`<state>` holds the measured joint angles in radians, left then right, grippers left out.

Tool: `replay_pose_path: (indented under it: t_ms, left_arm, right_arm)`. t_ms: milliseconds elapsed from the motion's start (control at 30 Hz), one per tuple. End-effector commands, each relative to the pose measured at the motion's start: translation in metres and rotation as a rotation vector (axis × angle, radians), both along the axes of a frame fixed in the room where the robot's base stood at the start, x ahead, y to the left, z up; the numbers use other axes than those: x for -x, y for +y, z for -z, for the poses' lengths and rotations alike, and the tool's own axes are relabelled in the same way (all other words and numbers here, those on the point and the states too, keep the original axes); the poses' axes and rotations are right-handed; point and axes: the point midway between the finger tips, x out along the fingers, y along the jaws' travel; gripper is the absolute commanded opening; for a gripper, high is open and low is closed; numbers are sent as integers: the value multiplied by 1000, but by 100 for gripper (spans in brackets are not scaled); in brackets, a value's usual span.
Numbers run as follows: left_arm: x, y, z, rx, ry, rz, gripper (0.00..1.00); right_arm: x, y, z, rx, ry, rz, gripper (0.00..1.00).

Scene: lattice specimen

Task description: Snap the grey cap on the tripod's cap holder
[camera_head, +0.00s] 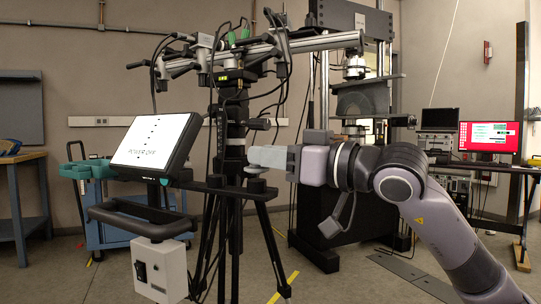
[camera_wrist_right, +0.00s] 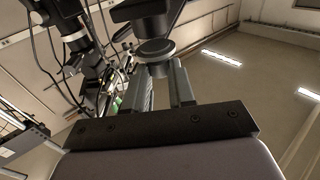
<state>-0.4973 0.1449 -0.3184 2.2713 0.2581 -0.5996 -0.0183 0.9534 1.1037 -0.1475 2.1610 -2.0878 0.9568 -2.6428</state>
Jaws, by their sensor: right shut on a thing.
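My right gripper (camera_head: 257,157) reaches in from the right, level with the tripod (camera_head: 234,145). It is shut on the grey cap (camera_head: 256,169), which shows as a small light piece under the fingertips. In the right wrist view the cap (camera_wrist_right: 155,50) is a round grey disc at the ends of the fingers. A black bar (camera_head: 225,190) stands out from the tripod, with a round grey piece, seemingly the cap holder (camera_head: 257,186), at its end just below the cap. I cannot tell whether cap and holder touch. My left gripper is not in view.
A tilted screen (camera_head: 155,142) with a black handle and white box (camera_head: 160,268) stands left of the tripod. Camera arms with cables (camera_head: 280,45) spread above the gripper. A black test frame (camera_head: 325,160) stands behind.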

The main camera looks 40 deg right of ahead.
Motion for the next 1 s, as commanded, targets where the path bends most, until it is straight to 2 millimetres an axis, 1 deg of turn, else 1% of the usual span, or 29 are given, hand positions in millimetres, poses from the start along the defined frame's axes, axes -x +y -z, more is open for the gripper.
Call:
replay_pose_path:
  t_ms: [533,1000]
  left_arm:
    - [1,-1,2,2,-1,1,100]
    - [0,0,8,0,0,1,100]
  right_arm:
    - [0,0,2,0,-1,0,0]
    - [0,0,8,0,-1,0,0]
